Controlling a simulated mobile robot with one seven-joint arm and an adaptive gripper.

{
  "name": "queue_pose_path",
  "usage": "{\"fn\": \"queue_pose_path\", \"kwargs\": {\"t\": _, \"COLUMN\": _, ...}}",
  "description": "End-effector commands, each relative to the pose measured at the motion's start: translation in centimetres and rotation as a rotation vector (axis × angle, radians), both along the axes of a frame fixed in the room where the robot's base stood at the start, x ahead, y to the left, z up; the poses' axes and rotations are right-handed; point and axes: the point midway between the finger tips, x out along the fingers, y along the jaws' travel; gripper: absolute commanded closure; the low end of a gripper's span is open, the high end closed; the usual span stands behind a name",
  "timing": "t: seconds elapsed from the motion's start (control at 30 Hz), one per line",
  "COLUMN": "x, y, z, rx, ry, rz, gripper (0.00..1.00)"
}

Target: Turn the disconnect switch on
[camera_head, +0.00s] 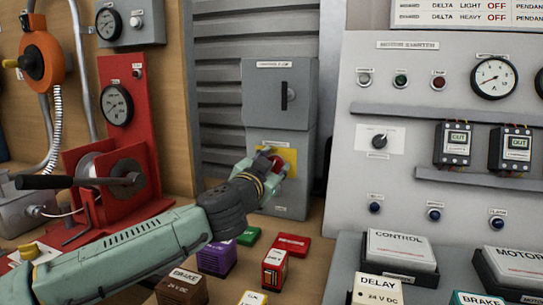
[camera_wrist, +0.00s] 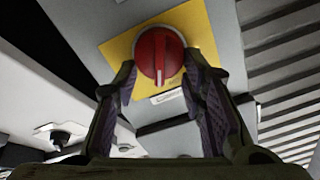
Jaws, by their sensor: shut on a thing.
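The disconnect switch is a red round knob (camera_wrist: 159,55) on a yellow plate (camera_wrist: 121,47). In the wrist view its raised grip, with a pale mark, points down the picture. My gripper (camera_wrist: 160,75) has one finger on each side of the knob and is shut on it. In the head view, the yellow plate (camera_head: 290,158) is on the lower part of a grey cabinet (camera_head: 261,138). My gripper (camera_head: 264,170) reaches it from the lower left and covers much of the plate and knob.
The cabinet's upper part has a black upright handle (camera_head: 284,96). A red winch stand (camera_head: 130,130) stands to the left and a motor starter panel (camera_head: 365,48) to the right. Several coloured blocks, such as the purple one (camera_head: 217,258), lie on the bench below my arm.

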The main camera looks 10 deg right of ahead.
Motion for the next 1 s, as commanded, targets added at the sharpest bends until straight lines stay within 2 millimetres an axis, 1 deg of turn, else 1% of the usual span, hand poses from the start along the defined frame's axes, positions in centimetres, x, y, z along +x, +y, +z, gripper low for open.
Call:
{"fn": "queue_pose_path", "kwargs": {"t": 0.03, "x": -0.2, "y": -0.3, "z": 0.1, "rx": 0.034, "ry": -0.021, "rz": -0.007, "gripper": 0.91}}
{"fn": "queue_pose_path", "kwargs": {"t": 0.3, "x": -0.4, "y": -0.6, "z": -0.2, "rx": 0.248, "ry": -0.165, "rz": -0.007, "gripper": 0.91}}
{"fn": "queue_pose_path", "kwargs": {"t": 1.0, "x": -0.6, "y": -0.9, "z": -1.2, "rx": 0.774, "ry": -0.52, "rz": -0.007, "gripper": 0.91}}
